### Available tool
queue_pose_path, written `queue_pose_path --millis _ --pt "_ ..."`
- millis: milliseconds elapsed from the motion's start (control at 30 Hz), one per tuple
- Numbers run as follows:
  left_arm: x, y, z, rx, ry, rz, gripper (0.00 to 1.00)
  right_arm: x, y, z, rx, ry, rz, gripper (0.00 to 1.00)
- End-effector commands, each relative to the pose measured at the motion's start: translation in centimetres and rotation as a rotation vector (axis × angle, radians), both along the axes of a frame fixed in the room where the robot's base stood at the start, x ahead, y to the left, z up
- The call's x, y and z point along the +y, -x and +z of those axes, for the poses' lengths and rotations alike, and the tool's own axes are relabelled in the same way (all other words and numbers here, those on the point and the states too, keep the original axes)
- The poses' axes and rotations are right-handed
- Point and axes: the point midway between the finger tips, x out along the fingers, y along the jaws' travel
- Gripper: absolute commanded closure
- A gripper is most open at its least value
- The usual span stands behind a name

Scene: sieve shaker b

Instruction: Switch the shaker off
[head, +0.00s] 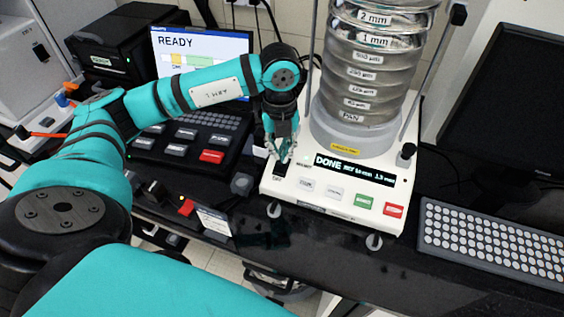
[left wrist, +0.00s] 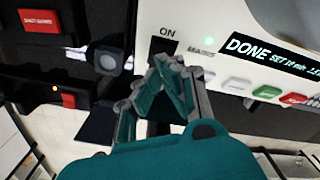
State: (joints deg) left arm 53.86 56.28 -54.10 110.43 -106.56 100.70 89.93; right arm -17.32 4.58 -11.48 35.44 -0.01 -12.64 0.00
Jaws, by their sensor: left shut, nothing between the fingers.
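The sieve shaker (head: 285,190) has a white base carrying a tall stack of metal sieves (head: 365,75). Its display (head: 355,170) reads "DONE". The black mains switch (head: 281,170) is at the base's left front, partly covered by my left gripper (head: 283,156). In the left wrist view the switch (left wrist: 163,46) shows below the "ON" label, and a green lamp (left wrist: 209,41) is lit by "MAINS". My left gripper (left wrist: 165,65) is shut and empty, its fingertips at the lower edge of the switch. Whether they touch it I cannot tell. My right gripper is out of view.
Green (head: 364,201) and red (head: 393,210) buttons sit right of the switch on the shaker's front. A black control panel with a red button (head: 211,156) and a "READY" screen (head: 205,48) stand left. A keyboard (head: 490,245) lies right. The black bench front is mostly clear.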

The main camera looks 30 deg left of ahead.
Motion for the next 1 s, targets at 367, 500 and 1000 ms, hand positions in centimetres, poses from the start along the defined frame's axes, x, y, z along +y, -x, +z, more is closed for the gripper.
queue_pose_path --millis 367,500,1000 --pt "0.0 0.0 0.01 0.0 0.0 0.0 1.0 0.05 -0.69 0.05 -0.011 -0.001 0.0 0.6" --pt "0.0 0.0 -0.01 0.0 0.0 0.0 1.0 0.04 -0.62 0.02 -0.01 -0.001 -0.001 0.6" --pt "0.0 0.0 -0.72 0.0 0.0 0.0 1.0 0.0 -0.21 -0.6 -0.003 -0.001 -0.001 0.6"
